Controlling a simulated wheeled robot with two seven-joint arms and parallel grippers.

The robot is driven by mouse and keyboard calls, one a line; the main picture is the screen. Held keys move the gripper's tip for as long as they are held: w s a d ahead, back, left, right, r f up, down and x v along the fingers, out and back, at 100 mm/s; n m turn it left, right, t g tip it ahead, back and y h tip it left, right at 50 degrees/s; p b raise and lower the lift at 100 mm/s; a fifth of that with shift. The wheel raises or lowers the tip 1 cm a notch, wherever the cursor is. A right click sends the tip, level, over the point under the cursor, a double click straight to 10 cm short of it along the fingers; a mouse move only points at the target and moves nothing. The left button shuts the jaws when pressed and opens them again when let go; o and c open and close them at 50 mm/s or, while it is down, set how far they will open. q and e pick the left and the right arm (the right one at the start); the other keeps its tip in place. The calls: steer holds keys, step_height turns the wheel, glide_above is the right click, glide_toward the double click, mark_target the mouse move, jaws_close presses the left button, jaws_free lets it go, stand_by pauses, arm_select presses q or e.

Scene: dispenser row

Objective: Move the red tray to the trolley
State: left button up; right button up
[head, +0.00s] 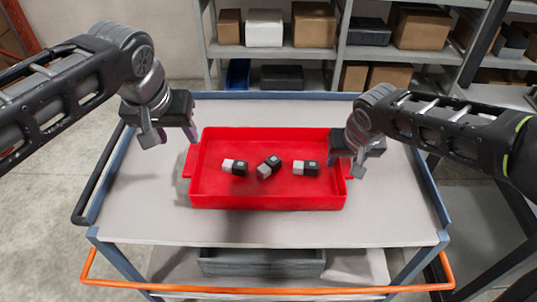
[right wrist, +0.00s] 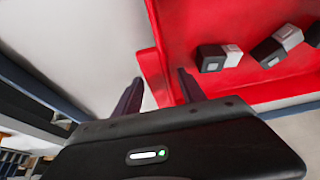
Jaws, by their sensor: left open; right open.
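The red tray (head: 265,201) sits flat on the grey top of the blue-framed trolley (head: 270,232) in the head view. It holds three small black-and-white blocks (head: 268,166) in a row. My left gripper (head: 170,138) is open and empty above the trolley top, just beyond the tray's left end and its left handle (head: 187,162). My right gripper (head: 350,165) is open at the tray's right end. In the right wrist view its fingers (right wrist: 159,95) stand on either side of the tray's end handle (right wrist: 153,72); I cannot tell whether they touch it.
The trolley has an orange front bar (head: 270,288) and a grey bin (head: 262,262) on its lower shelf. Shelving with cardboard boxes (head: 314,25) stands behind. A dark-framed rack is at the right. The trolley top is clear around the tray.

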steer(key=shift+r, duration=0.1)
steer(key=v, duration=1)
steer(key=shift+s+r, duration=0.2)
steer(key=shift+r, duration=0.05)
steer(key=shift+s+r, duration=0.25)
steer(key=shift+r, duration=0.3)
